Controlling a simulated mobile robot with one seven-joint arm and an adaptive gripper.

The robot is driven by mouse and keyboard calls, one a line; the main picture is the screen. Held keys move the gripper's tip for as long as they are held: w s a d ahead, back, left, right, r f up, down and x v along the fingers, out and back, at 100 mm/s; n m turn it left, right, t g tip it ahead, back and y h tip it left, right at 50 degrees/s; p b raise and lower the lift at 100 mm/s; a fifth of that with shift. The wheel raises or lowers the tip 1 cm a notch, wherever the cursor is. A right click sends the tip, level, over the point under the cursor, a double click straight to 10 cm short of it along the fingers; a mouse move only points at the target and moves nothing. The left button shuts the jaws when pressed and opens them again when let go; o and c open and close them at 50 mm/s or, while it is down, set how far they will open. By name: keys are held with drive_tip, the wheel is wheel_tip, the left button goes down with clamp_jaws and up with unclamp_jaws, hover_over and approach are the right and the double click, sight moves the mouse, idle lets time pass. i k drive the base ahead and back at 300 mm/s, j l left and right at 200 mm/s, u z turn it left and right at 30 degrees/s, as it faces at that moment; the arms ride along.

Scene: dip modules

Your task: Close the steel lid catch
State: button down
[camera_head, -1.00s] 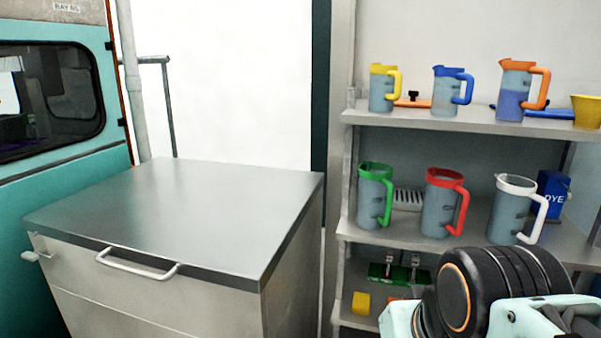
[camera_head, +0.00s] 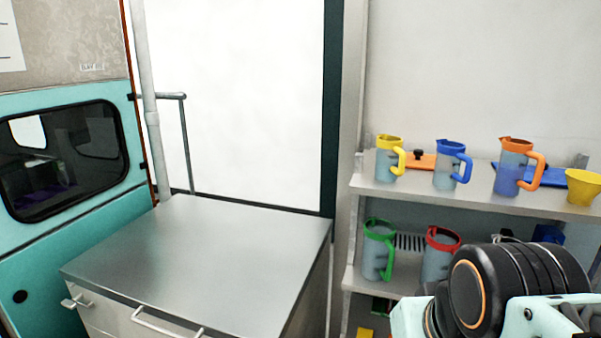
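A steel chest with a flat grey lid (camera_head: 205,250) stands at the lower left of the head view. A small catch (camera_head: 76,301) sits on its front left corner; I cannot tell whether it is open or closed. A bar handle (camera_head: 165,325) is on the front, cut by the bottom edge of the picture. The lid looks down flat on the chest. Part of my arm fills the lower right, but my gripper is out of view.
A shelf unit (camera_head: 455,193) on the right holds several jugs with coloured handles, and a yellow funnel-like cup (camera_head: 584,186). A teal door (camera_head: 140,175) with a dark window is at the left. A grey rail (camera_head: 187,145) stands behind the chest.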

sight(71, 304)
drive_tip(key=u, duration=1.75)
